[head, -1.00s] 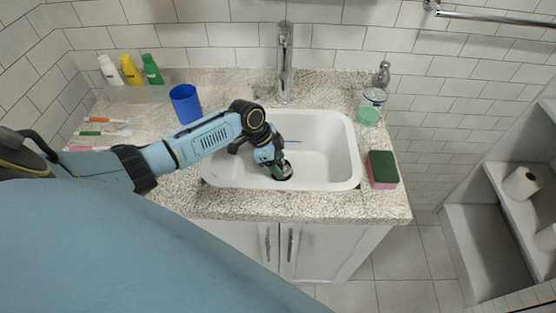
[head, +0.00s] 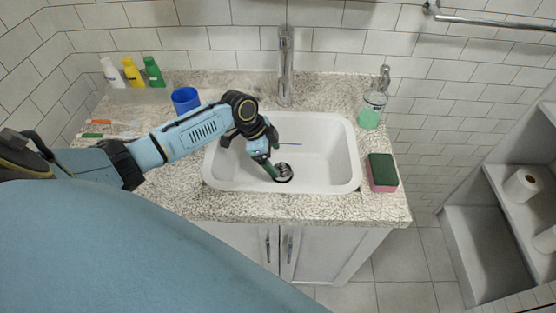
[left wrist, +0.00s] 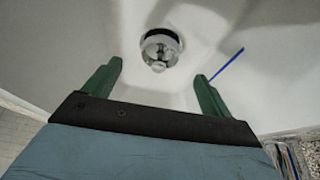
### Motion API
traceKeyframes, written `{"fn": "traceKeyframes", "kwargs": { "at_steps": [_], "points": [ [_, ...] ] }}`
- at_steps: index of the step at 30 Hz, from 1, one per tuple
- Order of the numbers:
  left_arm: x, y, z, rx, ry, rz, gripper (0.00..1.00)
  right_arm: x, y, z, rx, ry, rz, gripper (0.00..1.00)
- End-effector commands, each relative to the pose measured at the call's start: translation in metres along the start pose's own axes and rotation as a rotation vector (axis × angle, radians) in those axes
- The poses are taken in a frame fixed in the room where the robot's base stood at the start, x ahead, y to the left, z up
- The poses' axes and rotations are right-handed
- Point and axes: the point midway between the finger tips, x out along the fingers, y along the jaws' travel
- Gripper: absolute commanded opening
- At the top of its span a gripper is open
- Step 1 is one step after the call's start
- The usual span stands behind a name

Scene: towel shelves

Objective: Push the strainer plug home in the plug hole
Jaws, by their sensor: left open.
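The strainer plug (head: 284,170) is a small shiny metal piece at the plug hole in the floor of the white sink (head: 335,180). In the left wrist view the plug (left wrist: 160,52) has a round knob and a dark gap along its upper edge; I cannot tell how deep it sits. My left gripper (head: 273,172) reaches down into the sink, right beside the plug in the head view. In the left wrist view its green fingers (left wrist: 158,70) are spread and empty, with the plug ahead between them and apart from both. My right gripper is not in view.
A thin blue stick (head: 291,143) lies in the sink. The tap (head: 285,65) stands behind it. A blue cup (head: 185,99) is behind my left arm. A soap dispenser (head: 371,110) and a sponge (head: 382,172) are at the right. Several bottles (head: 132,72) stand at back left.

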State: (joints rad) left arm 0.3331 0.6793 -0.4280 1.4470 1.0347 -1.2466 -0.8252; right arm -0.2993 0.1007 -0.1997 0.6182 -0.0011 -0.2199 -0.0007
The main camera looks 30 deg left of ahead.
Motion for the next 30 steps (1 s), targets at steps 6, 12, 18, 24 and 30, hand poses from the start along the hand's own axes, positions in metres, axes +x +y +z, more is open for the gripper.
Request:
{"fn": "traceKeyframes", "kwargs": {
  "at_steps": [6,12,18,24,30],
  "points": [
    [-0.053,-0.001,0.0,0.001,-0.002,-0.002,0.84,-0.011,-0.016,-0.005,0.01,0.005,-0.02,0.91],
    [-0.082,0.0,0.0,0.001,-0.002,-0.001,0.84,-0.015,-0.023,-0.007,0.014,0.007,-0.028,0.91],
    [-0.09,0.0,0.0,-0.001,0.0,0.001,0.84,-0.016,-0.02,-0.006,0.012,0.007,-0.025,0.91],
    [-0.09,0.0,0.0,-0.001,0.0,0.001,0.84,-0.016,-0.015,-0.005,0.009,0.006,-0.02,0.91],
    [-0.09,0.0,0.0,-0.001,0.0,0.001,0.84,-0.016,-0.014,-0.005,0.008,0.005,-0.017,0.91]
  ]
}}
